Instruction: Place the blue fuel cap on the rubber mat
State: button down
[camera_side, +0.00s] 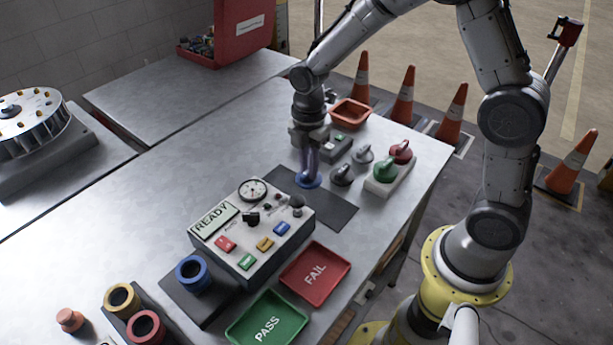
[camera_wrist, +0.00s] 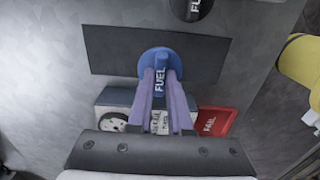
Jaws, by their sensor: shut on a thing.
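The blue fuel cap (camera_side: 309,182) is held upright by its handle in my gripper (camera_side: 309,170), over the back part of the dark rubber mat (camera_side: 335,212). In the wrist view, the cap (camera_wrist: 148,62), marked FUEL, lies over the middle of the mat (camera_wrist: 108,52), with mat showing on both sides. My gripper's purple fingers (camera_wrist: 160,88) are shut on the handle. The cap's disc is at or just above the mat; I cannot tell whether it touches.
Black, grey, green and red caps (camera_side: 401,151) stand right of the mat. An orange tray (camera_side: 350,112) is behind my gripper.

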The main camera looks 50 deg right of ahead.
aim_at(307, 178)
jog(key=shift+w+f, duration=0.3)
jog(key=shift+f, duration=1.55)
jog(key=shift+f, duration=0.15)
jog(key=c, duration=0.8)
grip_release()
jog(key=shift+c, duration=0.2)
